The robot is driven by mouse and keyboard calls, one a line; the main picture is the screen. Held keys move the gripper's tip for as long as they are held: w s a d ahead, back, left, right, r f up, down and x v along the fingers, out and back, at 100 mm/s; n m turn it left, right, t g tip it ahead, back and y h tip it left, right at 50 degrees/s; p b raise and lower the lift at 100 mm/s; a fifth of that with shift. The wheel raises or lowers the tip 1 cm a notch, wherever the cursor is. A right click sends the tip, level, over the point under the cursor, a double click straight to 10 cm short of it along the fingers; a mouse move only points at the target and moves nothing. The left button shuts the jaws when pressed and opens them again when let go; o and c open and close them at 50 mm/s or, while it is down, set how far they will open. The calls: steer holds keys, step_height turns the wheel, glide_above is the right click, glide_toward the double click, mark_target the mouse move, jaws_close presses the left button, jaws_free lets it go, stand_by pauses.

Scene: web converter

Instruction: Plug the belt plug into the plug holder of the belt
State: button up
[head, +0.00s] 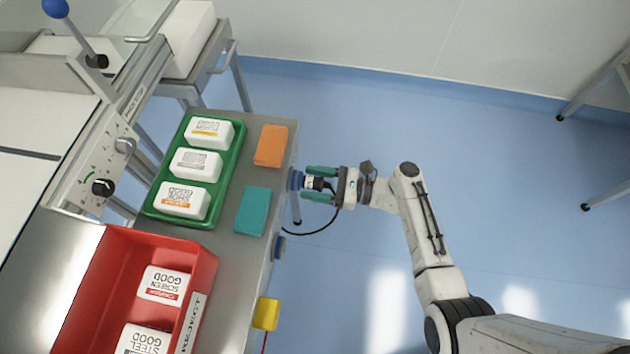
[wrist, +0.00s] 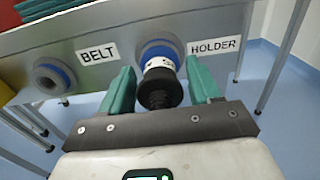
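The belt plug (wrist: 161,88), black and ribbed with a white collar, is at the blue-ringed socket (wrist: 160,52) beside the HOLDER label (wrist: 214,47) in the wrist view. How far it is seated cannot be told. A second blue-ringed socket (wrist: 53,76), empty, is left of the BELT label (wrist: 98,53); it also shows in the head view (head: 279,247). My gripper (wrist: 159,68) has its teal fingers on either side of the plug, with small gaps visible, so it looks open. In the head view my gripper (head: 307,184) is at the table's side panel.
A black cable (head: 312,231) hangs in a loop below the plug. The metal table (head: 222,253) carries a green tray (head: 149,211), a red bin (head: 112,240), an orange block (head: 271,145) and a teal block (head: 253,211). A yellow box (head: 266,313) is on its edge.

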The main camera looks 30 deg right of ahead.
steer(key=shift+o, duration=0.8)
steer(key=v, duration=1.1)
steer(key=shift+a, duration=0.1)
